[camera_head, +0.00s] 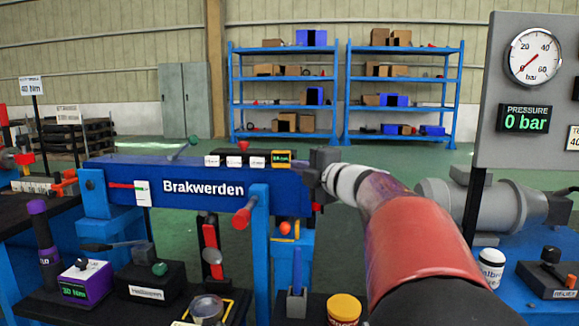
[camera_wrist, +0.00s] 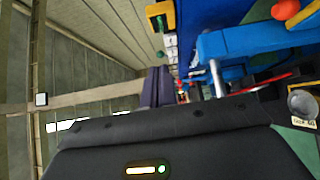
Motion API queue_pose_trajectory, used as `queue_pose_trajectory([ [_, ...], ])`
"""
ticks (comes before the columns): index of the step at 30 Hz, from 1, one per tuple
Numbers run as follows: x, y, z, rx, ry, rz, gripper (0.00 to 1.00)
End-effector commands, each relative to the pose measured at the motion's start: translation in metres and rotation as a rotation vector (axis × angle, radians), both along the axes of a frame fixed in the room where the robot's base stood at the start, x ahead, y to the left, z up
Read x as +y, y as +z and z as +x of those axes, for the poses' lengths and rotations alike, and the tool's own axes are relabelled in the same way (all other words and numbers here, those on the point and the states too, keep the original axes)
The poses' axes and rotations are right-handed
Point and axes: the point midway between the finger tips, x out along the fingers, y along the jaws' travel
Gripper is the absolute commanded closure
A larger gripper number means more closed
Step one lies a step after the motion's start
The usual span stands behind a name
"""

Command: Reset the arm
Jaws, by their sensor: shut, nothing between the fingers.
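My arm reaches in from the lower right of the head view, its red and white links extending toward the blue beam marked "Brakwerden" (camera_head: 205,190). My gripper (camera_head: 314,174) is the small dark block in front of the beam's right end. In the wrist view a dark housing with a green light fills the lower part, and blue stand parts (camera_wrist: 245,42) show at the upper right.
A red-tipped handle (camera_head: 243,217) sticks out of the stand. A bench in front holds a purple-faced box (camera_head: 86,282), a black box (camera_head: 150,287) and a yellow-lidded jar (camera_head: 343,308). At right stand a pressure panel (camera_head: 525,85) reading 0 bar and a grey motor (camera_head: 495,203). Blue shelves (camera_head: 285,85) stand far back.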

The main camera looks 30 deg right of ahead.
Motion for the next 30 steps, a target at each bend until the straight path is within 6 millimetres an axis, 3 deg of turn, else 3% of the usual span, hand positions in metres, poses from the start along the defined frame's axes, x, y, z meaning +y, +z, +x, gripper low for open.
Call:
queue_pose_trajectory([
  [6,-0.005,-0.001,-0.028,0.001,0.0,-0.001,1.0],
  [16,-0.003,0.003,-0.034,-0.011,-0.023,0.027,1.0],
  [22,0.01,0.012,-0.049,-0.056,-0.235,0.303,1.0],
  [26,0.023,-0.019,-0.078,0.008,-0.431,0.604,1.0],
  [30,0.053,-0.088,-0.125,0.198,-0.624,0.913,1.0],
])
